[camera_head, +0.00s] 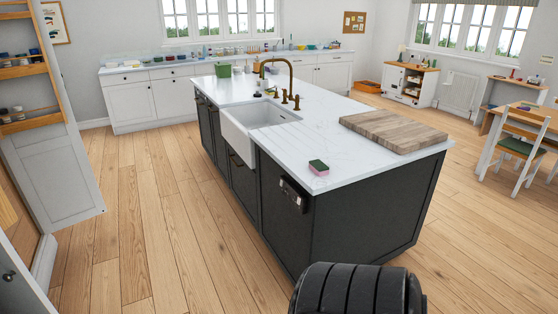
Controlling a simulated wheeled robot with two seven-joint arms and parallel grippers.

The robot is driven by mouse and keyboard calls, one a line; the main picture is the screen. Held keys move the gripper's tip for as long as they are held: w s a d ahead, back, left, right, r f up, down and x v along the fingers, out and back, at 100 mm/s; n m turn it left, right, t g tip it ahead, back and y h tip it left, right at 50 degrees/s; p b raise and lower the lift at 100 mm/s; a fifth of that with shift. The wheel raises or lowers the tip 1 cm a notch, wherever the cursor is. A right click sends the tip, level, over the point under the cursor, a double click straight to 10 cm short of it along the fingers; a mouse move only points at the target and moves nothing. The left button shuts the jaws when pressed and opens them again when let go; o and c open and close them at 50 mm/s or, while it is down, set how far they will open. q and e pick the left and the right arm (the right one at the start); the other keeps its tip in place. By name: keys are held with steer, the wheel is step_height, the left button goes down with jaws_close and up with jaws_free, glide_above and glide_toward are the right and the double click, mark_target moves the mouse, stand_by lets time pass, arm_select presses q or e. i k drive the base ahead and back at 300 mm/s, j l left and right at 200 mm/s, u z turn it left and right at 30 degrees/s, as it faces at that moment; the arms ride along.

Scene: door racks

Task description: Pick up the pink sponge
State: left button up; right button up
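The pink sponge (319,171) lies on the white top of the kitchen island (300,150), close to its near left edge. Its upper face is dark green and its side is pink. A black rounded part of my own body shows at the bottom, below the island. Neither of my grippers is in view. Nothing hides the sponge.
A wooden board (392,130) lies on the island, right of the sponge. A white sink (255,125) with a brass tap (290,78) is farther back. An open door rack (48,150) stands at the left. Wooden floor (150,220) is clear left of the island.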

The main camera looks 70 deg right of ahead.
mark_target(317, 166)
steer(key=z, duration=2.85)
steer(key=i+j, duration=0.05)
